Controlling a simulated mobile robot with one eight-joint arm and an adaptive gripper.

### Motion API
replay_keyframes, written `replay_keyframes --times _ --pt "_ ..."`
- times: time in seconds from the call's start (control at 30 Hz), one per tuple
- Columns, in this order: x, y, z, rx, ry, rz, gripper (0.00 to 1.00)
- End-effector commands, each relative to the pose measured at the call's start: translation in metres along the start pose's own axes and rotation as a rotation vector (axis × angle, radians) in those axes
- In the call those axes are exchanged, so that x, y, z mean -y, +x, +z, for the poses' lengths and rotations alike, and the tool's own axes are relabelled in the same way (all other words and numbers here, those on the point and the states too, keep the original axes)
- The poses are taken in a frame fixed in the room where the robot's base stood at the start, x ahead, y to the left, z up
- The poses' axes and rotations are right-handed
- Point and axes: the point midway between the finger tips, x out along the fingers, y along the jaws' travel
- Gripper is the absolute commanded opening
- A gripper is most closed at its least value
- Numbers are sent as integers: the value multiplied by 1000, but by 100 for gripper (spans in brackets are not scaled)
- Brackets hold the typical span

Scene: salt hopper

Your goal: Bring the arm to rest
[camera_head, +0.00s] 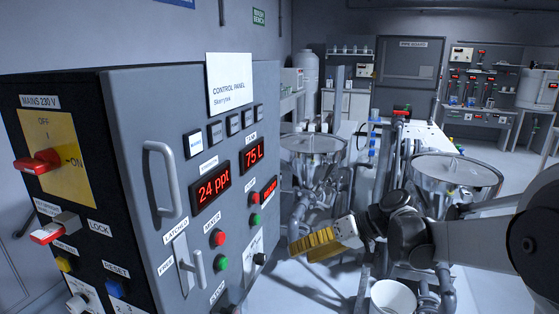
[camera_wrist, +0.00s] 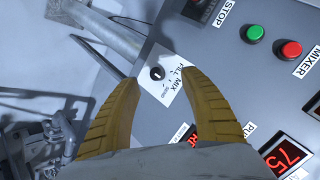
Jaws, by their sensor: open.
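My gripper (camera_head: 316,243) has yellow ribbed fingers and reaches from the right, in front of the lower right part of the grey control panel cabinet (camera_head: 110,150). In the wrist view my gripper (camera_wrist: 160,88) is open, its two fingers spread with nothing between them. The black selector knob (camera_wrist: 157,73) on a white FILL / MIX label shows between the fingertips. Whether the fingers touch the panel cannot be told. In the head view the knob (camera_head: 260,258) is just left of my fingers.
The panel carries a green button (camera_wrist: 255,32), a red button (camera_wrist: 291,49), red displays (camera_head: 213,187) and a vertical handle (camera_head: 160,180). Steel hoppers (camera_head: 455,172) stand behind and beside my arm. A white bucket (camera_head: 393,297) stands below it. Open floor (camera_head: 285,285) shows right of the cabinet.

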Motion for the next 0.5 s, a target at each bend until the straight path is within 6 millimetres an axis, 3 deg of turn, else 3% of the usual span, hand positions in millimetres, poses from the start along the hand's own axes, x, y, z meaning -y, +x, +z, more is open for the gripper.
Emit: replay_keyframes --times 0.03,0.2,0.5 --pt "12 -9 13 7 24 66 52" --pt "30 -41 62 7 95 307 52" --pt "35 -101 162 -78 124 699 52"
